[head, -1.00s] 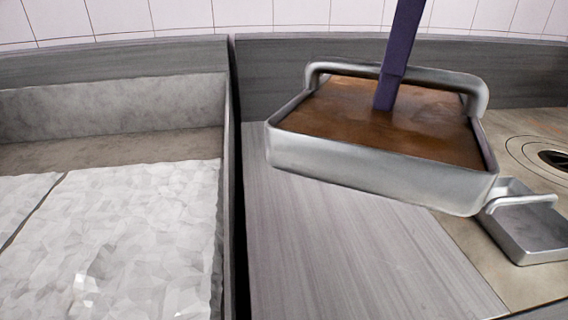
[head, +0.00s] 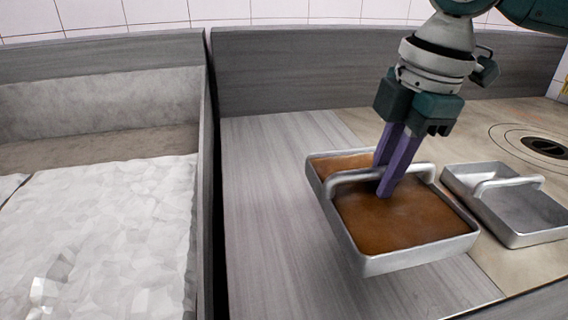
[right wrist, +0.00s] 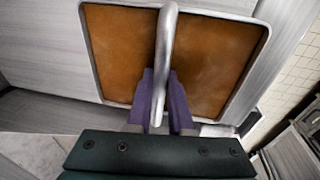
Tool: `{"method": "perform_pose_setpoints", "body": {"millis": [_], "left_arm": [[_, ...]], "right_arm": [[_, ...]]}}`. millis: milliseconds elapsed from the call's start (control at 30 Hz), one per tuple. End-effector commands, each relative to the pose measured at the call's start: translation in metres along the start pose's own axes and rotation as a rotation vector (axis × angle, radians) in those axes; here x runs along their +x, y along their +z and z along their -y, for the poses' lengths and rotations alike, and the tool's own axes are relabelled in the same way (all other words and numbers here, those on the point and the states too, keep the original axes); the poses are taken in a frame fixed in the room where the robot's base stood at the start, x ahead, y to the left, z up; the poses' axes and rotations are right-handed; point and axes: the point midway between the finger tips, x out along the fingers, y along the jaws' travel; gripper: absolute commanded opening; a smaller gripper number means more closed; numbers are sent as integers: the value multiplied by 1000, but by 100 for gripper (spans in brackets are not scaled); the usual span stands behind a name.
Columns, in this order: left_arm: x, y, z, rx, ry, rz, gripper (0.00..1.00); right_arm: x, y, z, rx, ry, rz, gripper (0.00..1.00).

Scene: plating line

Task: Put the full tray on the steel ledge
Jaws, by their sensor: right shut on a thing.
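The full tray (head: 420,258) is a steel rectangle filled with a flat brown layer, with a bar handle across its middle. My right gripper (head: 383,188) is shut on that handle from above, its purple fingers on either side of the bar. The right wrist view shows the fingers (right wrist: 159,98) on the handle and the tray's rim (right wrist: 91,50). The tray hangs over the right part of the brushed steel ledge (head: 270,200), looking slightly turned. I cannot tell whether its underside touches. My left gripper is not in view.
An empty steel tray (head: 535,240) with a handle stands close to the right, on a beige surface (head: 480,130) with a round drain (head: 550,147). A bin of white, crumpled material (head: 100,240) lies left, behind a divider wall. The ledge's left part is clear.

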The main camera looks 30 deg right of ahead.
Motion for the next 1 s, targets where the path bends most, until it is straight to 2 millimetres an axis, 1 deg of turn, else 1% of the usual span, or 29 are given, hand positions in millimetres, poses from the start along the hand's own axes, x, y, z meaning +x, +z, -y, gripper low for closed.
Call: {"method": "perform_pose_setpoints", "body": {"millis": [33, 100, 267, 500, 600, 833, 933, 967, 1000], "left_arm": [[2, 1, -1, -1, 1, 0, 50], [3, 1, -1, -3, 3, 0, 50], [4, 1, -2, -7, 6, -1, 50], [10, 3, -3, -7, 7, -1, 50], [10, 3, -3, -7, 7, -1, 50], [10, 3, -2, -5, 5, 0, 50], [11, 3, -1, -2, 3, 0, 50], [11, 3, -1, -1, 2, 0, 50], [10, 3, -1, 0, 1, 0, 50]], "right_arm": [[13, 1, 2, 1, -3, -1, 0], [25, 2, 4, 0, -2, 0, 0], [38, 3, 5, 1, 0, -1, 0], [74, 6, 11, 0, -1, -1, 0], [79, 7, 11, 0, 1, -1, 0], [78, 7, 11, 0, 2, -1, 0], [81, 7, 11, 0, 1, -1, 0], [81, 7, 12, 0, 1, 0, 21], [81, 7, 11, 0, 1, 0, 26]]}}
